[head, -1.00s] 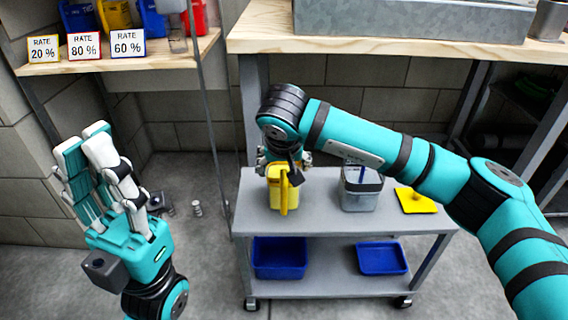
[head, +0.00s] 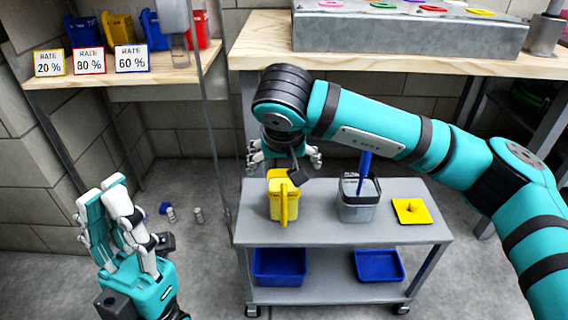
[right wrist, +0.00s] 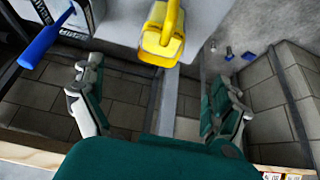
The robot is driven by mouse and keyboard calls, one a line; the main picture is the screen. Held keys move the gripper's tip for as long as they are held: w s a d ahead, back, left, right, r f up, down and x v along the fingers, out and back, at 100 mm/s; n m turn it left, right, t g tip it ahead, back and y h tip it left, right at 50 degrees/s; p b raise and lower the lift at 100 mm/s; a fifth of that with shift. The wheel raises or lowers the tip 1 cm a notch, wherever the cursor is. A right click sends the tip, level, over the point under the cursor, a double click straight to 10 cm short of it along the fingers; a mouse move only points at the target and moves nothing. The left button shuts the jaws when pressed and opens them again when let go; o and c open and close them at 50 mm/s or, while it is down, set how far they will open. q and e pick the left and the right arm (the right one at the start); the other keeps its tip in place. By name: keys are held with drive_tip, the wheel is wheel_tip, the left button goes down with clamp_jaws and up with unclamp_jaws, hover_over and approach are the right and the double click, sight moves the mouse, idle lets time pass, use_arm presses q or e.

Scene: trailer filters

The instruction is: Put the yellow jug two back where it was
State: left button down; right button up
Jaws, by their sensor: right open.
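A yellow jug (head: 278,200) stands upright on the left part of the cart's grey top (head: 330,225). The right wrist view shows it too (right wrist: 160,45), near the top. My right gripper (head: 284,158) is open and empty, with its fingers apart just behind and above the jug in the head view. In the right wrist view the jug lies beyond the fingertips, apart from them. A second yellow jug (head: 119,28) stands on the wooden shelf at the upper left, between blue jugs. My left gripper (head: 103,195) is raised at the lower left, apart from everything; its finger gap is unclear.
A grey bucket with a blue-handled tool (head: 358,205) and a yellow plate (head: 412,211) stand on the cart. Blue bins (head: 279,266) sit below. Rate signs (head: 90,61) line the shelf edge (head: 190,75). A thin post (head: 204,110) rises between shelf and bench (head: 420,55).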

drive_tip(key=shift+v, duration=1.3)
